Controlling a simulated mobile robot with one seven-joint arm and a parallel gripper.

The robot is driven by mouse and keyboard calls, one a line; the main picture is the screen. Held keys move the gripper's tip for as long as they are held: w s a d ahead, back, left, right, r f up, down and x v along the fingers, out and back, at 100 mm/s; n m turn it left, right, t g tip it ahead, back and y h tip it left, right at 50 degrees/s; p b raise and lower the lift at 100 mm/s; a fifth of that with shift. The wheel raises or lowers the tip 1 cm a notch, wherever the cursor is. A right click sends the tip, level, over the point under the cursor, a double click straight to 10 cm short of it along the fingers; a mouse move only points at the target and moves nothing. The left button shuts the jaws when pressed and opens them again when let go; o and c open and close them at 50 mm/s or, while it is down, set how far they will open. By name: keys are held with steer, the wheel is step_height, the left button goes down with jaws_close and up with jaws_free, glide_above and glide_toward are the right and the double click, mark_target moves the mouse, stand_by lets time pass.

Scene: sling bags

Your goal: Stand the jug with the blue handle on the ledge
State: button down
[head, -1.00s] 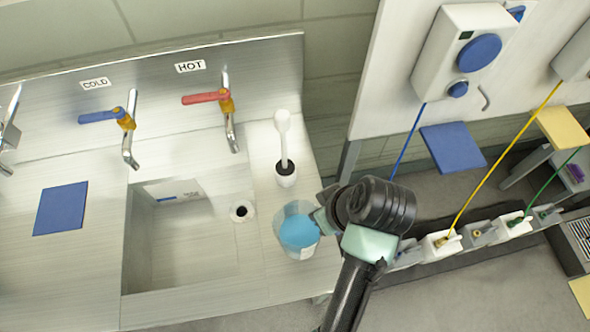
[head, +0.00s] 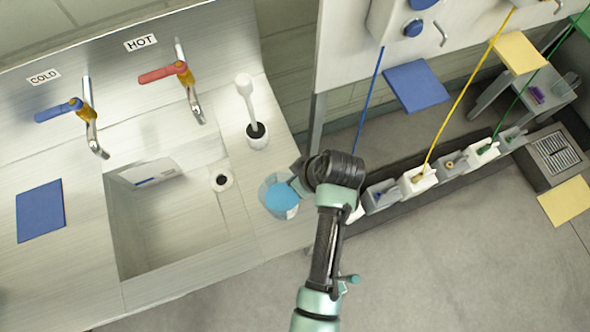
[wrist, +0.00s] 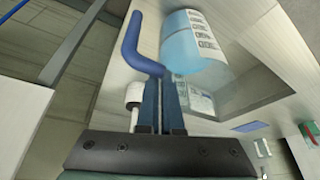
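The jug (head: 281,197) is clear with a blue content or bottom and stands or hangs over the steel counter's right strip, beside the sink. In the wrist view the jug body (wrist: 193,45) carries printed labels, and its blue handle (wrist: 131,48) curves down to my fingertips. My gripper (head: 300,184) is at the jug's right side. In the wrist view its dark fingers (wrist: 163,85) are close together and look shut on the handle's lower end. The contact is partly hidden. I cannot tell whether the jug touches the counter, or which surface is the ledge.
A white brush in a holder (head: 256,136) stands behind the jug. The sink basin (head: 165,225) and two taps are to the left, with a blue mat (head: 40,211). To the right are a blue panel (head: 416,86), a yellow panel (head: 520,52) and a row of boxes with cables.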

steer(key=shift+f, duration=0.1)
steer(key=c, duration=1.1)
jaws_free()
